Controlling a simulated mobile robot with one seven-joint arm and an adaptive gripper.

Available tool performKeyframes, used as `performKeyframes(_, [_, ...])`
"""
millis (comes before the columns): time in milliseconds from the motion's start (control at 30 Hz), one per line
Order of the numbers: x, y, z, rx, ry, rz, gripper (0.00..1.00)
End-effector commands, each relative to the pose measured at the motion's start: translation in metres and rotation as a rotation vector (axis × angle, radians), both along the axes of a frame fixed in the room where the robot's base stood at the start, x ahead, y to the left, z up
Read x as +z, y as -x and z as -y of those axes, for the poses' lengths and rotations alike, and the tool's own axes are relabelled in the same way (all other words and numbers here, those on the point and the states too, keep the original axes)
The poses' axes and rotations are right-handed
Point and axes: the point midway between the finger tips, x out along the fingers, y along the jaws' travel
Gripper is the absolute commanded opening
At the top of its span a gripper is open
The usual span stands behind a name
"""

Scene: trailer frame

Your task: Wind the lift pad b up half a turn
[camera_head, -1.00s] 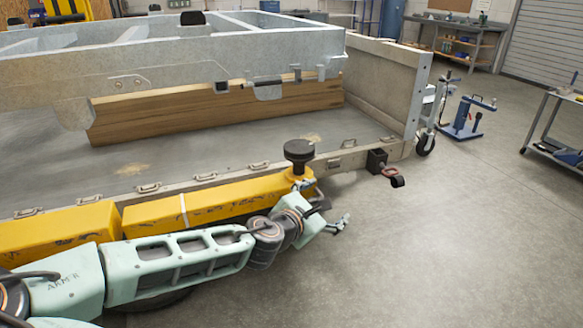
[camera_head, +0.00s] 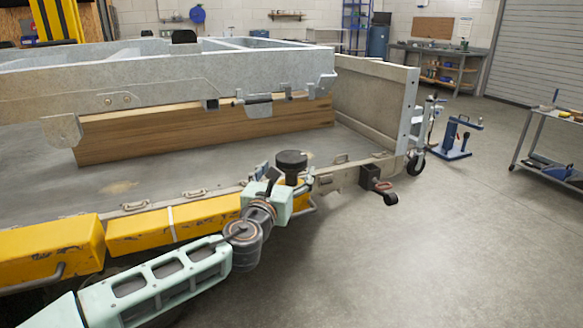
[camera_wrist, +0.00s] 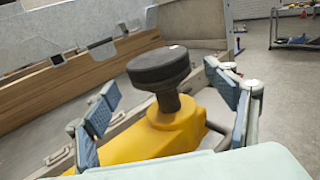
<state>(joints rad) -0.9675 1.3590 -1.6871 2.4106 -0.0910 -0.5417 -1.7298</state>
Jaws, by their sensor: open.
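A lift pad (camera_head: 291,160), a black round disc on a short dark stem, stands upright at the right end of a yellow beam (camera_head: 205,216); no letter on it is readable. In the wrist view the pad (camera_wrist: 160,68) is near the middle, above a yellow housing (camera_wrist: 165,130). My gripper (camera_wrist: 168,86) is open, with one blue-padded finger left of the pad and stem and one right. The fingers look apart from the pad, and nothing is held. In the head view my gripper (camera_head: 272,178) is beside the pad, its fingers partly hidden.
A grey metal trailer frame (camera_head: 180,75) rests over a wooden beam (camera_head: 200,130) behind the pad. A low side rail with handles runs behind the yellow beam. A black bracket (camera_head: 375,182) projects at right. The floor (camera_head: 430,250) to the right is clear up to a cart (camera_head: 548,150).

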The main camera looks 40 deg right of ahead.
Motion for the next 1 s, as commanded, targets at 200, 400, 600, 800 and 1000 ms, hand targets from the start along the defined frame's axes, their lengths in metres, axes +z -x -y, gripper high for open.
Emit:
performKeyframes(200, [-0.002, -0.019, 0.025, -0.002, -0.002, 0.001, 0.78])
performKeyframes(400, [-0.001, -0.027, 0.036, -0.001, -0.001, -0.001, 0.78])
performKeyframes(600, [0.000, -0.029, 0.037, 0.000, -0.001, -0.001, 0.78])
performKeyframes(800, [0.000, -0.028, 0.037, 0.000, -0.001, -0.001, 0.70])
performKeyframes(1000, [0.000, -0.028, 0.037, -0.001, -0.001, -0.001, 0.48])
